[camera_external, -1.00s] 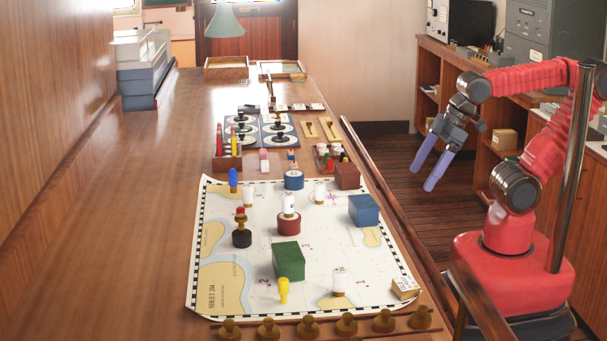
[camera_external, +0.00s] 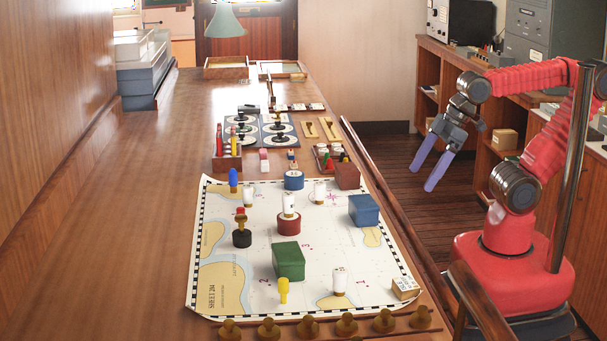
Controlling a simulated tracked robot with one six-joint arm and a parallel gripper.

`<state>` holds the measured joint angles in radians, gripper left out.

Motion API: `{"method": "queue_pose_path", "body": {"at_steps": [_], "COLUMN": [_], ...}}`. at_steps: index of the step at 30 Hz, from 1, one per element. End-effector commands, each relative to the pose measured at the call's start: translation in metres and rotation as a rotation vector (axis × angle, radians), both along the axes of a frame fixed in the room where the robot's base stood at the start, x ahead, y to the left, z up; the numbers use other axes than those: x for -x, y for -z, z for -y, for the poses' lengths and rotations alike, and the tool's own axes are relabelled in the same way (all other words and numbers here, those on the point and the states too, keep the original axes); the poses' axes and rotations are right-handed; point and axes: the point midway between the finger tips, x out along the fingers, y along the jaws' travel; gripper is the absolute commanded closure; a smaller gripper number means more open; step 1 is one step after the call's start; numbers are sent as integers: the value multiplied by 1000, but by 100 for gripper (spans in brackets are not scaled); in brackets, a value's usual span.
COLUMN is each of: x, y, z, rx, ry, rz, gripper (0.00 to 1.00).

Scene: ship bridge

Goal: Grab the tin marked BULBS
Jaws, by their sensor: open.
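Several tins and boxes stand on the chart (camera_external: 225,280) on the long table, but I cannot read BULBS on any of them. There is a green box (camera_external: 288,262), a blue box (camera_external: 363,210), a dark red box (camera_external: 347,176), a round red tin (camera_external: 289,224), a round blue tin (camera_external: 293,180) and a round black tin (camera_external: 242,239). A white cylinder stands on the red tin. My gripper (camera_external: 422,172) is open and empty, with its purple fingers pointing down, beyond the table's right edge and apart from all the tins.
A yellow peg (camera_external: 284,290), a blue peg (camera_external: 233,179) and white cylinders (camera_external: 340,281) stand around the boxes. Brass knobs (camera_external: 346,323) line the near edge. A raised wooden rail (camera_external: 385,195) runs along the right side. The table's left side is clear.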

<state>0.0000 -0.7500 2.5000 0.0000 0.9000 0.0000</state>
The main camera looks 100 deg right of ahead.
Motion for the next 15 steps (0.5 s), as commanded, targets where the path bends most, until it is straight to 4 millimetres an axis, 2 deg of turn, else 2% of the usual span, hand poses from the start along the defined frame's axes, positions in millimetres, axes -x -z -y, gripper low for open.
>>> {"method": "queue_pose_path", "body": {"at_steps": [5, 9, 15], "x": [0, -3, -24], "y": [1, 11, 17], "z": [0, 1, 4], "rx": [0, 0, -1], "ry": [1, 4, 12], "rz": [-6, -42, -102], "gripper": [8, 8, 8]}}
